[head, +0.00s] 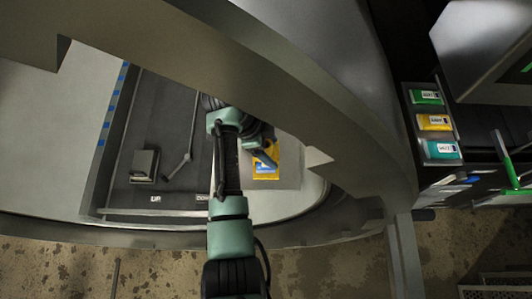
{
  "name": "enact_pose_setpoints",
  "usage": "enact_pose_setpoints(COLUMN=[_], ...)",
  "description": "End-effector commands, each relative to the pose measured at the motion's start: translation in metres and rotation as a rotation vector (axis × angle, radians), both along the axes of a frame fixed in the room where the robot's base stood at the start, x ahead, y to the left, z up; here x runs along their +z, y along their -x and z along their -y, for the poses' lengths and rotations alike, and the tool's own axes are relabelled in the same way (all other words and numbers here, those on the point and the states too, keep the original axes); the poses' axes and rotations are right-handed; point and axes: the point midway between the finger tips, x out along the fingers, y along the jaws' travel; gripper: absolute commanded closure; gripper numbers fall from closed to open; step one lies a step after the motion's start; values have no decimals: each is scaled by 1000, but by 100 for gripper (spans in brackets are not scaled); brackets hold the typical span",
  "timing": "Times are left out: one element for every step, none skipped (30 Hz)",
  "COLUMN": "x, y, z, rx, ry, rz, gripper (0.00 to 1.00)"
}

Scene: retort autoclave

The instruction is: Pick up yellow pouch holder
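A yellow holder (274,155) with a blue and white patch lies inside the round metal vessel, on a light grey surface right of the dark tray. My arm reaches in over the vessel's rim from the bottom of the picture. My gripper (265,159) is over the yellow holder and covers part of it. I cannot tell whether it touches the holder, or whether its fingers are open or shut.
The vessel's thick metal rim (345,95) curves close around my arm. The dark tray (125,165) holds a small grey block (144,165) and a thin rod (183,155). Outside, a rack at right holds green (426,97), yellow (434,122) and teal (443,149) labelled packs.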

Motion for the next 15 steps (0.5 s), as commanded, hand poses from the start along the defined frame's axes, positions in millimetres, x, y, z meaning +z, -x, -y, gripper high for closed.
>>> enact_pose_setpoints(x=[0,0,0,0,0,0,0,0,0,0,0,0,0,0,0], y=[0,0,0,0,0,0,0,0,0,0,0,0,0,0,0], z=[0,0,0,0,0,0,0,0,0,0,0,0,0,0,0], rx=[0,0,0,0,0,0,0,0,0,0,0,0,0,0,0], ry=[0,0,0,0,0,0,0,0,0,0,0,0,0,0,0], rz=[0,0,0,0,0,0,0,0,0,0,0,0,0,0,0], gripper=[32,37,44,50,55,62,68,73,80,86,91,98,100,100,100])
